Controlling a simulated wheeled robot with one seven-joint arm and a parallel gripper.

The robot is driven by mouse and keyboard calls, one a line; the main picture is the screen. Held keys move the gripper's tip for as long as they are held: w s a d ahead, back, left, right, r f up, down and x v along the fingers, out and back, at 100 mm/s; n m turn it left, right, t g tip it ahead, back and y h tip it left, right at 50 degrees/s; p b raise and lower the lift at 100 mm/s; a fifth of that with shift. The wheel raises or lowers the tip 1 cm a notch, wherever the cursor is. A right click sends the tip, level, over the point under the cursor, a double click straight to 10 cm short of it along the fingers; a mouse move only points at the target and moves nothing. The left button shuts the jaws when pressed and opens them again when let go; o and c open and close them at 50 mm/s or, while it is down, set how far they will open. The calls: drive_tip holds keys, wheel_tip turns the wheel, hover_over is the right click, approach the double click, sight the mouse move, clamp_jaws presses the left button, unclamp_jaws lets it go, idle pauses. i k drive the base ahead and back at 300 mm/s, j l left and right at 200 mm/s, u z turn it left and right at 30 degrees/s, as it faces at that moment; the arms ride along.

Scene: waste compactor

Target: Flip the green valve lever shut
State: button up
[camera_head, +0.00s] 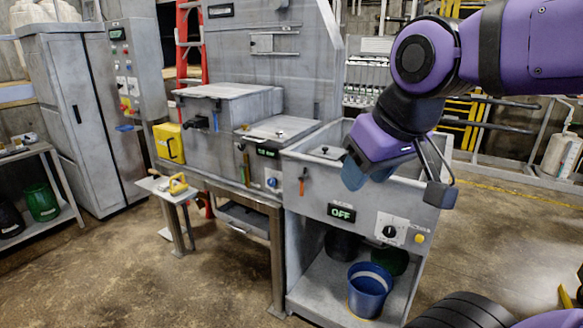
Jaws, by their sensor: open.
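The gap between the fingers is hard to make out from this side.
An orange lever (302,182) sits on the basin front, near a display (341,213) reading OFF and a black knob (390,232). A small side table (168,187) with a yellow-handled tool stands at left. A blue bucket (369,290) stands below the basin. Floor in front is clear.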

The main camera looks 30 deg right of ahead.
sight(242, 166)
drive_tip(key=z, duration=0.2)
drive_tip(key=i+j, duration=0.4)
drive_tip(key=i, duration=0.15)
drive_tip(key=i+j, duration=0.4)
drive_tip(key=i, duration=0.2)
drive_tip(key=i+j, duration=0.4)
drive_tip(key=i, duration=0.15)
drive_tip(key=i+z, duration=0.05)
